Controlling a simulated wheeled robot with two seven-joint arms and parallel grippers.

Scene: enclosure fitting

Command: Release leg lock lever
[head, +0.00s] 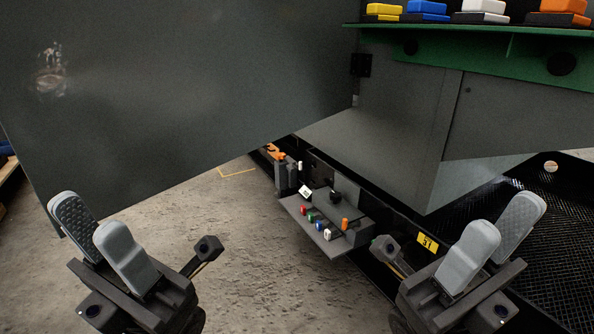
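A low control shelf (289,205) juts from the base of the grey enclosure, between my two grippers in the head view. Small levers with coloured knobs stand on it: red (303,211), green (311,217), blue (319,225), white (327,234) and orange (345,224). An orange part (274,152) sits further back on the same base. I cannot tell which of these is the leg lock lever. My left gripper (88,213) is open and empty, left of the shelf. My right gripper (506,214) is open and empty, right of it. Neither touches a lever.
A large grey panel (190,90) hangs across the upper left. A green ledge (480,48) at upper right carries yellow, blue, white and orange blocks. Black mesh (550,260) and a yellow label (427,243) lie at right. Concrete floor (250,270) is clear between the arms.

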